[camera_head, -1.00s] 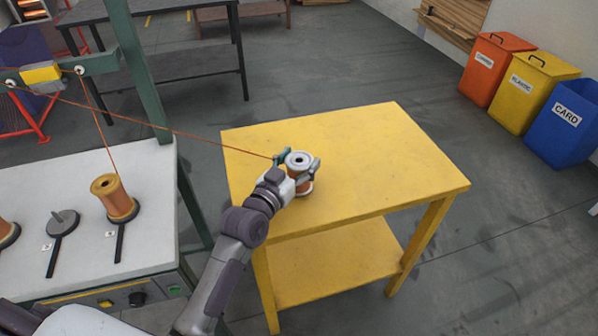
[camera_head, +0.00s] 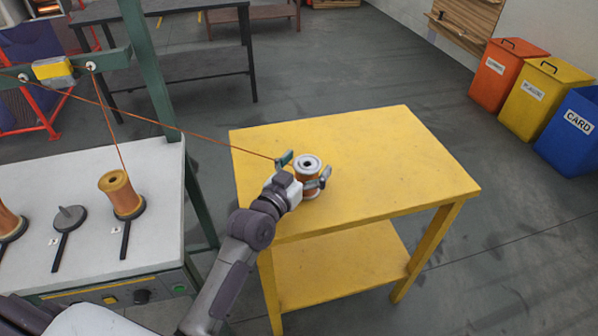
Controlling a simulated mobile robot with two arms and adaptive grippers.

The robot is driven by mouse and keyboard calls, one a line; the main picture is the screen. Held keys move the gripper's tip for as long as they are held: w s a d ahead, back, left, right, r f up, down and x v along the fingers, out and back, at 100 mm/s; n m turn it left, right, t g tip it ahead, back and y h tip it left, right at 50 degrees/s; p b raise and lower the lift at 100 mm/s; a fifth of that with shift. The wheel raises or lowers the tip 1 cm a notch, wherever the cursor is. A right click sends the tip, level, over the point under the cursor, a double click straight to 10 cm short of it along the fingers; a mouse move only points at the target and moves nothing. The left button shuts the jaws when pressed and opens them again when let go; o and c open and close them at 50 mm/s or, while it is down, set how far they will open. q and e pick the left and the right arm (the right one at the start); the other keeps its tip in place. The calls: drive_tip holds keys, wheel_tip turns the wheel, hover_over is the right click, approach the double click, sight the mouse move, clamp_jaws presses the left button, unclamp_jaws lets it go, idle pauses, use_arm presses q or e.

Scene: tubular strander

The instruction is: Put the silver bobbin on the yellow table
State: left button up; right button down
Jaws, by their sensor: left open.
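The silver bobbin (camera_head: 308,164), with pale silver flanges and copper-coloured wire wound on it, stands upright on the yellow table (camera_head: 385,165), near the middle of its left half. My left gripper (camera_head: 304,169) is open around it. One finger is to the bobbin's upper left with a visible gap, and the other is close at its right side; I cannot tell whether that one touches. The gripper's palm hides part of the bobbin's lower left. My right gripper is not in view.
A copper wire (camera_head: 190,134) runs from the green machine frame towards the left finger. The white machine top (camera_head: 90,245) at left holds copper bobbins (camera_head: 120,193) and an empty spindle (camera_head: 69,217). The yellow table's right side is clear. Bins (camera_head: 540,90) stand at far right.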

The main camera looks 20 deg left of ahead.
use_arm(q)
drive_tip(key=v, duration=1)
drive_tip(key=shift+s+a+f+b, duration=0.1)
drive_tip(key=shift+s+b, duration=0.2)
drive_tip(key=shift+s, duration=0.1)
drive_tip(key=shift+s+a, duration=0.15)
drive_tip(key=shift+s, duration=0.4)
